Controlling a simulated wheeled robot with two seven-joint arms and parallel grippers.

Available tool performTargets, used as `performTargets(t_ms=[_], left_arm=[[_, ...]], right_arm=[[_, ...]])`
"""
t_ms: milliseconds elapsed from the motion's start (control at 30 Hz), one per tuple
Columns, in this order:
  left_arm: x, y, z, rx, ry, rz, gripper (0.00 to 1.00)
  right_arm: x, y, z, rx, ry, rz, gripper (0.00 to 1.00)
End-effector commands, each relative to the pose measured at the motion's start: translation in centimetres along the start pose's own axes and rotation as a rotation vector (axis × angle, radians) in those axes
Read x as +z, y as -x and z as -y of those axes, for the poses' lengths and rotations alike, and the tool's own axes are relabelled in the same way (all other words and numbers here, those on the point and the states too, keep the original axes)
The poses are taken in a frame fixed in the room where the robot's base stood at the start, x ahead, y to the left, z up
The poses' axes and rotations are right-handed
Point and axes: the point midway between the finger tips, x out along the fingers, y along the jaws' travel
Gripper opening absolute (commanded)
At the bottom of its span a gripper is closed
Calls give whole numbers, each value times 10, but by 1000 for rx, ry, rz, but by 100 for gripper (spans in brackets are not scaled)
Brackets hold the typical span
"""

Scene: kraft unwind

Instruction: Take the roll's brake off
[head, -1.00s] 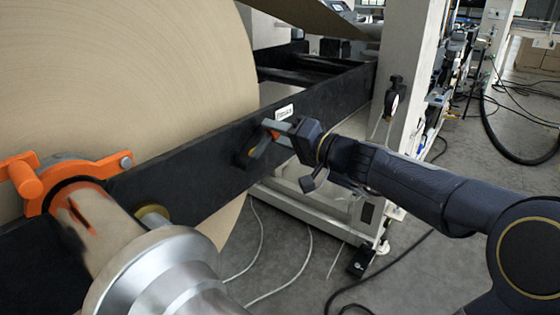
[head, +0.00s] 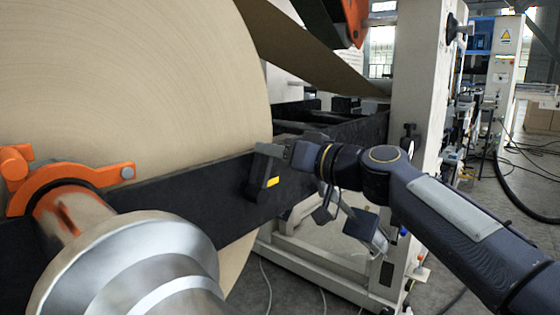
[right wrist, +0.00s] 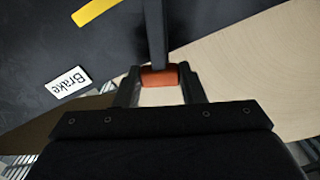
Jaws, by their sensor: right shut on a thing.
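The brake lever (right wrist: 156,35) is a dark bar with an orange grip (right wrist: 158,77) at its end. In the right wrist view, my right gripper (right wrist: 160,88) has a finger on each side of the orange grip and is shut on it. A white "Brake" label (right wrist: 68,88) and a yellow mark (right wrist: 96,11) show on dark surfaces nearby. In the head view, my right gripper (head: 290,152) reaches the dark brake fitting (head: 262,172) on the black beam; its fingertips and the orange grip are hard to make out there. My left gripper is not in view.
The large kraft roll (head: 130,80) fills the left, behind the black beam (head: 205,190). An orange clamp (head: 75,180) sits around the shaft, with a silver cone (head: 140,265) in front. A pale machine post (head: 418,70) stands right of my gripper.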

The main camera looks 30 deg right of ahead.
Motion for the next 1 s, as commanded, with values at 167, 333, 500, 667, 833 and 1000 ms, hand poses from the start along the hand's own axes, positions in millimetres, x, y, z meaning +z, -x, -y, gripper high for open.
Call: performTargets(t_ms=[167,333,500,667,833,1000], left_arm=[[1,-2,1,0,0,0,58],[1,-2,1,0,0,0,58],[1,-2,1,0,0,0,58],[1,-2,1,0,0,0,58],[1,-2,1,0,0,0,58],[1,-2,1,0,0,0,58]], right_arm=[[2,0,2,-2,21,4,0],[2,0,2,-1,23,5,0],[2,-1,2,-2,22,5,0],[2,-1,2,-2,22,5,53],[1,0,2,-1,21,3,58],[1,2,2,-1,22,2,58]])
